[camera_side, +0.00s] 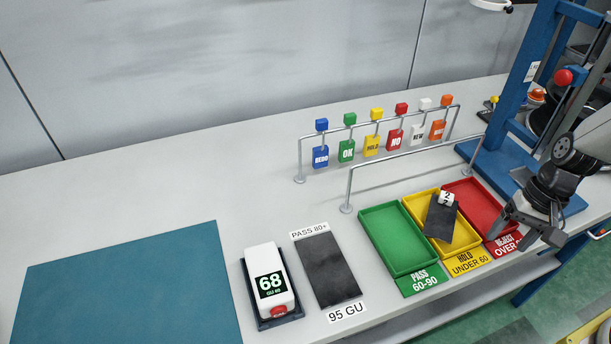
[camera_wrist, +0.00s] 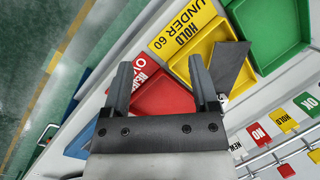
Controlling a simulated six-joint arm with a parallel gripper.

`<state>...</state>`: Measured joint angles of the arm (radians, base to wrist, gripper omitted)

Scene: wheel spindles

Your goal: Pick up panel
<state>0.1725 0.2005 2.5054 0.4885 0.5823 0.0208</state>
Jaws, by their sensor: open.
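A dark grey panel (camera_side: 440,217) lies tilted across the yellow HOLD tray (camera_side: 461,243), with a small white piece marked 2 (camera_side: 446,198) at its far end. In the wrist view the panel (camera_wrist: 230,68) is just right of my right finger, which hides part of it. My gripper (camera_side: 530,228) is open and empty, over the near end of the red REJECT tray (camera_side: 474,193), to the right of the panel. In the wrist view my two fingers (camera_wrist: 160,75) are spread with the red tray between and beyond them. A second dark panel (camera_side: 328,270) lies flat on the table between PASS 80+ and 95 GU labels.
A green PASS tray (camera_side: 397,238) is empty, left of the yellow tray. A white meter reading 68 (camera_side: 269,282) sits on a dark base. Metal rails (camera_side: 410,162) with coloured tags stand behind. A blue frame (camera_side: 520,110) rises at right. A teal mat (camera_side: 130,285) lies bare at left.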

